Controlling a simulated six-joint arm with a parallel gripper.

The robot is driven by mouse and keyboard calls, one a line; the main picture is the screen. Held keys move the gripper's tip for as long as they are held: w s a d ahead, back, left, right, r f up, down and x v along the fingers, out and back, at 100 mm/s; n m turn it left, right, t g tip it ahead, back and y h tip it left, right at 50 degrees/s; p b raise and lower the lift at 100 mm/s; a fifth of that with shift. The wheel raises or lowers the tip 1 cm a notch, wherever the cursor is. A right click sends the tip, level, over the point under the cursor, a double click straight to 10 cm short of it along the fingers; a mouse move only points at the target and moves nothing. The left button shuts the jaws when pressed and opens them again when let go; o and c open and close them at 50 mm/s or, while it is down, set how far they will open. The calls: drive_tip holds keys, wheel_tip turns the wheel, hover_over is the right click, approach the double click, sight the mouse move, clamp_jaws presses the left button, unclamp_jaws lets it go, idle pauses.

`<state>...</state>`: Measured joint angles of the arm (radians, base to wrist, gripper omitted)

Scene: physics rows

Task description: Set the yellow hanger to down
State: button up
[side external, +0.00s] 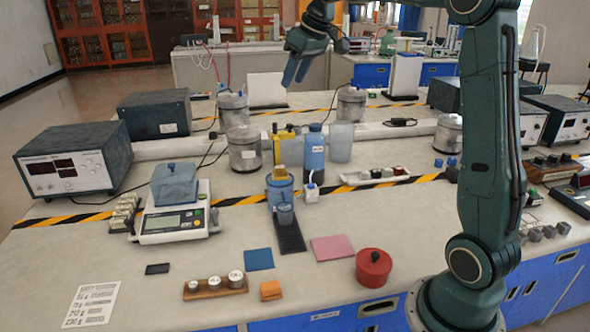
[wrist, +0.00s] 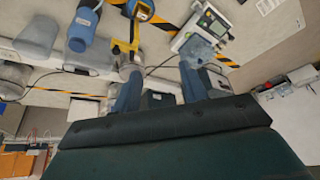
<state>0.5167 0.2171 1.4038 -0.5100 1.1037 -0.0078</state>
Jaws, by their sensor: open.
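The yellow hanger (side external: 284,146) stands mid-table in the side external view, just left of the blue bottle (side external: 314,150), which is close to it. Its lower part is hidden by a blue container and a small tan block in front. In the wrist view a yellow frame (wrist: 124,47), likely the same hanger, shows at the upper middle. I cannot tell its setting. My gripper (side external: 296,74) is high above the rear of the bench, fingers pointing down, apart from the hanger. In the wrist view my gripper's two blue fingers (wrist: 160,90) are spread and empty.
A blue cup (side external: 285,215) on a dark strip and a clear beaker (side external: 341,142) stand near the hanger. Lidded metal jars (side external: 243,148) are to its left. A scale (side external: 172,222) with a blue-grey box stands further left. The front middle has free patches.

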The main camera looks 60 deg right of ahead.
approach(290, 125)
drive_tip(key=w+v, duration=0.1)
drive_tip(key=v, duration=0.5)
drive_tip(key=shift+s, duration=0.15)
drive_tip(key=x, duration=1.3)
drive_tip(key=shift+d+f, duration=0.15)
drive_tip(key=shift+f, duration=0.25)
drive_tip(key=shift+f, duration=0.1)
clamp_jaws()
